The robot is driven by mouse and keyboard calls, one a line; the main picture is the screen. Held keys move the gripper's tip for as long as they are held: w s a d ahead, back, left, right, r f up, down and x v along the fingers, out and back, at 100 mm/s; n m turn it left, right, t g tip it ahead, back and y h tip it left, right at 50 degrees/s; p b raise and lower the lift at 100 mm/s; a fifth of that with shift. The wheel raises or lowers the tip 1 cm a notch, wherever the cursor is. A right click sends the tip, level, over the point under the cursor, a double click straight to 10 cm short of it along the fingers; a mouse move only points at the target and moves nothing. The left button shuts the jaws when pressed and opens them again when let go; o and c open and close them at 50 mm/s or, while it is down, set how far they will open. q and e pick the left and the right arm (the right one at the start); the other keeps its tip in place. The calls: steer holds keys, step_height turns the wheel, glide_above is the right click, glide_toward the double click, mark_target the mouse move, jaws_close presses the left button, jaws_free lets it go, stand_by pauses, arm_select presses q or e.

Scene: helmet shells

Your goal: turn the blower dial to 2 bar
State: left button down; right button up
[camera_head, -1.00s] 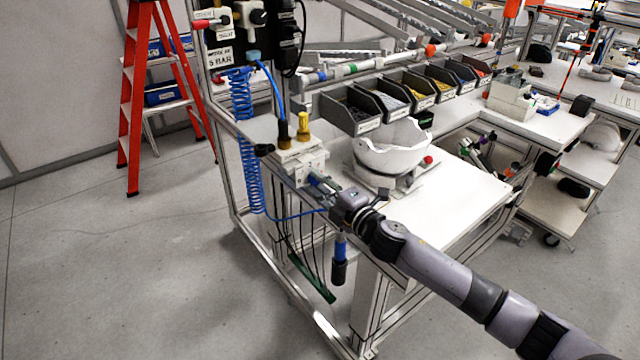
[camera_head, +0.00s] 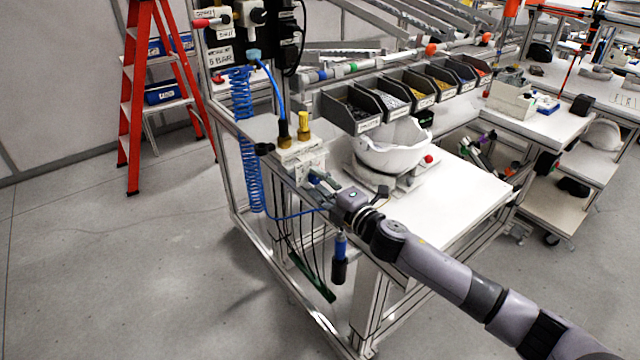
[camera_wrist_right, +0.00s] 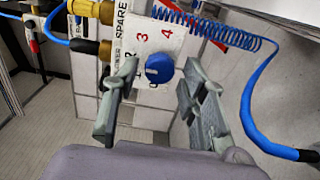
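The blower dial (camera_wrist_right: 159,68) is a round blue knob on a white panel (camera_wrist_right: 139,39) in the right wrist view. Red numbers 3 and 4 show above it, and the other marks are partly hidden by a finger. I cannot tell its exact setting. My right gripper (camera_wrist_right: 157,98) is open, with one finger on each side below the dial and nothing between them; the fingers look apart from the knob. In the head view my right gripper (camera_head: 319,181) is at the white blower box (camera_head: 300,160) on the bench's left corner. My left gripper is not in view.
A blue coiled hose (camera_head: 243,140) hangs left of the box and passes near the dial (camera_wrist_right: 230,35). Brass fittings (camera_head: 303,126) stand on top of the box. A white helmet shell (camera_head: 392,150) sits behind on the bench. Free floor lies to the left.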

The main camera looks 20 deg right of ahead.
stand_by(0.3)
steer(key=v, duration=1.2)
steer(key=shift+r, duration=0.1)
